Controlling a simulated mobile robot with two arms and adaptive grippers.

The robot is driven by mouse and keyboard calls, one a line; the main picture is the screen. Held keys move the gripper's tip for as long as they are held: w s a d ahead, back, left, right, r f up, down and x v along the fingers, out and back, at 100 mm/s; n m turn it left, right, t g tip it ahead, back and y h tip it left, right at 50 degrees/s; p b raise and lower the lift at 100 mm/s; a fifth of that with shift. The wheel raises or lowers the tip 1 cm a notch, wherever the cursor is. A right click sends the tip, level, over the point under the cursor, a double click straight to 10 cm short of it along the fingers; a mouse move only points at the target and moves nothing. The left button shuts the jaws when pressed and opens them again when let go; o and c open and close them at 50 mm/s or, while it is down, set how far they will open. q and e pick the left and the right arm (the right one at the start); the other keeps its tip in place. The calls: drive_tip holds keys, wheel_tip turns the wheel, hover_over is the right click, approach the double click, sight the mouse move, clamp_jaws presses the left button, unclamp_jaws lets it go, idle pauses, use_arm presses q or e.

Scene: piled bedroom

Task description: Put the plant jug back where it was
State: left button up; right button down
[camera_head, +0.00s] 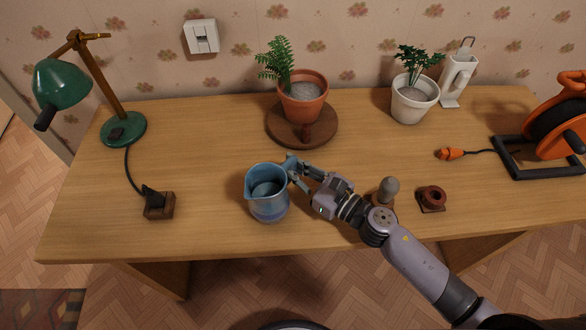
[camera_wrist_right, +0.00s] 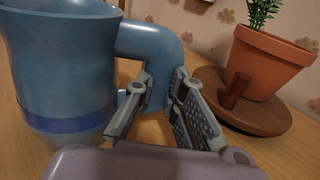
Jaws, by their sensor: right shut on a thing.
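The blue jug (camera_head: 268,196) is upright near the front middle of the wooden desk, its spout to the left and its handle on the right. My right gripper (camera_head: 297,171) is shut on the jug's handle. In the right wrist view the jug (camera_wrist_right: 68,70) fills the left side, and the fingers (camera_wrist_right: 160,108) close around the lower part of its handle. I cannot tell whether its base touches the desk. A fern in a terracotta pot (camera_head: 303,103) stands on a round brown wooden stand (camera_head: 272,125) behind the jug. My left gripper is not in view.
A white plant pot (camera_head: 411,104) and a white device (camera_head: 456,82) stand at the back right. A green lamp (camera_head: 122,130) and small wooden block (camera_head: 159,208) are left. A grey knobbed object (camera_head: 388,189), brown holder (camera_head: 432,197) and orange cable reel (camera_head: 562,125) are right.

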drive_tip(key=shift+r, duration=0.15)
drive_tip(key=c, duration=1.7)
unclamp_jaws()
drive_tip(key=shift+f, duration=0.2)
drive_tip(key=shift+o, duration=0.2)
drive_tip(key=shift+s+d+r, duration=0.1)
drive_tip(key=shift+d, duration=0.05)
drive_tip(key=b+v, duration=0.4)
drive_tip(key=v, duration=0.6)
drive_tip(key=shift+s+d, duration=0.15)
drive_tip(key=shift+s, duration=0.1)
drive_tip(key=shift+s+d+r, duration=0.1)
drive_tip(key=shift+s+d, duration=0.3)
drive_tip(key=shift+d, duration=0.05)
